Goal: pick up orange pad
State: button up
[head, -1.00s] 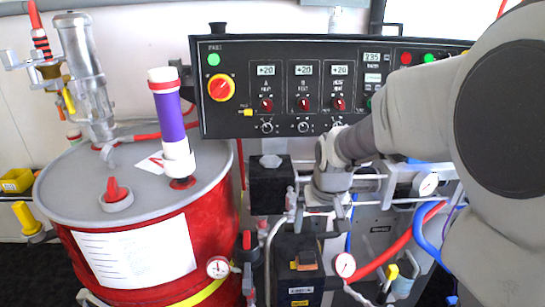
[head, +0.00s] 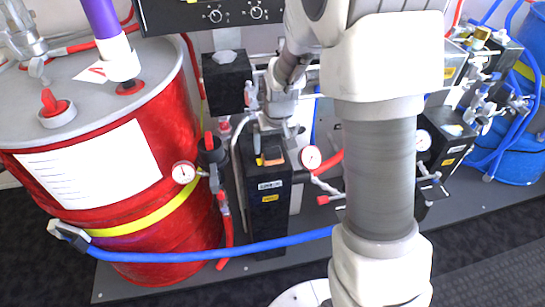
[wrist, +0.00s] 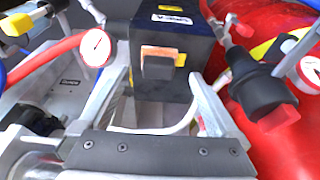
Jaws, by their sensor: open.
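The orange pad (head: 270,159) lies on the sloped upper face of a black box (head: 268,215), with a dark block over part of it. In the wrist view the pad (wrist: 160,53) shows as an orange edge behind the dark block. My gripper (head: 273,133) is open and empty just above and behind the pad in the head view. In the wrist view my gripper's fingers (wrist: 161,75) stand apart on either side of the pad, which lies ahead between them. I see no contact.
A red drum (head: 185,190) stands left. Gauges (head: 184,172) and (head: 311,157) flank the black box, with valves and a blue hose (head: 220,250) nearby. In the wrist view a black valve with a red end (wrist: 262,100) is close to the right finger.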

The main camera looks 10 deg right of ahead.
aim_at(273, 150)
jog(key=b+x, duration=0.1)
jog(key=x, duration=0.4)
jog(key=shift+w+d+r+b, duration=0.1)
jog(key=shift+w+d+b, duration=0.05)
jog(key=shift+w+b, duration=0.25)
jog(key=c, duration=1.4)
notch_tip(273, 150, up, 10)
jog(key=p, duration=0.3)
jog(key=shift+r, duration=0.1)
jog(key=shift+c, duration=0.2)
